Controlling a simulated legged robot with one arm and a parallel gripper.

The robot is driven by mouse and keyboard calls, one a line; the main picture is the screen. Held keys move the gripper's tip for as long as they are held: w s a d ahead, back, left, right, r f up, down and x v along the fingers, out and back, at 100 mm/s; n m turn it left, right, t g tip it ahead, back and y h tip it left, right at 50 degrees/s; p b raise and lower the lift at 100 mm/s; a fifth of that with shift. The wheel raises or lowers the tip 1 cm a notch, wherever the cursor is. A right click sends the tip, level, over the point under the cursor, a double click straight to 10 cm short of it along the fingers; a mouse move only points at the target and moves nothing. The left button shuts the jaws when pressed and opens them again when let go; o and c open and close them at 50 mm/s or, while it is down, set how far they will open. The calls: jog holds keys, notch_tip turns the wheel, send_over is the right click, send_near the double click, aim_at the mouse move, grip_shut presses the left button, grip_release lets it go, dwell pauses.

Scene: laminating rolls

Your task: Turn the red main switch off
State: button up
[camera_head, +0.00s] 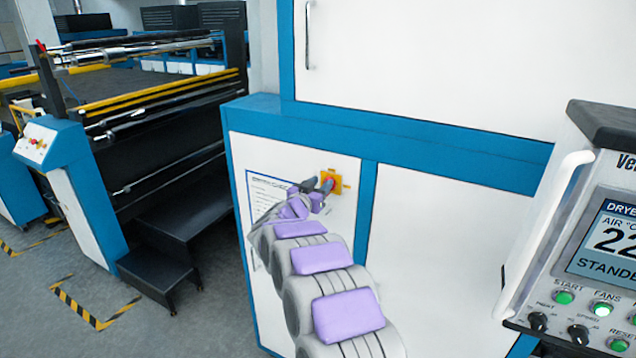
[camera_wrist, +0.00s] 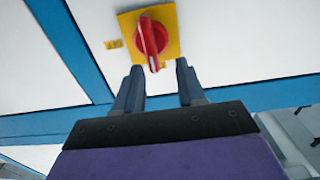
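The red main switch (camera_wrist: 151,36) is a round red rotary knob with a raised handle on a yellow square plate (camera_wrist: 128,20), set in a white cabinet panel. In the wrist view the handle stands nearly in line with my fingers, tilted slightly. My gripper (camera_wrist: 161,74) is open, its two dark fingers apart with the lower end of the handle close to the gap between them. I cannot tell whether they touch it. In the head view my gripper (camera_head: 318,187) reaches the yellow plate (camera_head: 344,181) and partly hides the red knob (camera_head: 330,184).
A printed sheet (camera_head: 266,190) is on the panel left of the switch. A dryer control box (camera_head: 570,190) with a white handle stands at the right. A roller machine (camera_head: 150,105) and black steps (camera_head: 185,225) are at the left. Floor between is clear.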

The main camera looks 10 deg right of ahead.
aim_at(335, 176)
jog(key=d, duration=0.3)
jog(key=shift+w+d+r, duration=0.1)
jog(key=shift+w+r, duration=0.15)
jog(key=shift+w, duration=0.1)
jog(key=shift+w+a+f, duration=0.15)
jog(key=shift+w+a, duration=0.15)
jog(key=shift+a, duration=0.35)
jog(key=shift+w+a+f, duration=0.15)
jog(key=shift+w+a, duration=0.15)
jog(key=shift+a, duration=0.3)
jog(key=shift+s+d+r, duration=0.25)
jog(key=shift+s+d, duration=0.1)
jog(key=shift+d, duration=0.4)
jog(key=c, duration=0.4)
grip_shut()
jog(key=shift+a+f, duration=0.1)
jog(key=shift+a, duration=0.15)
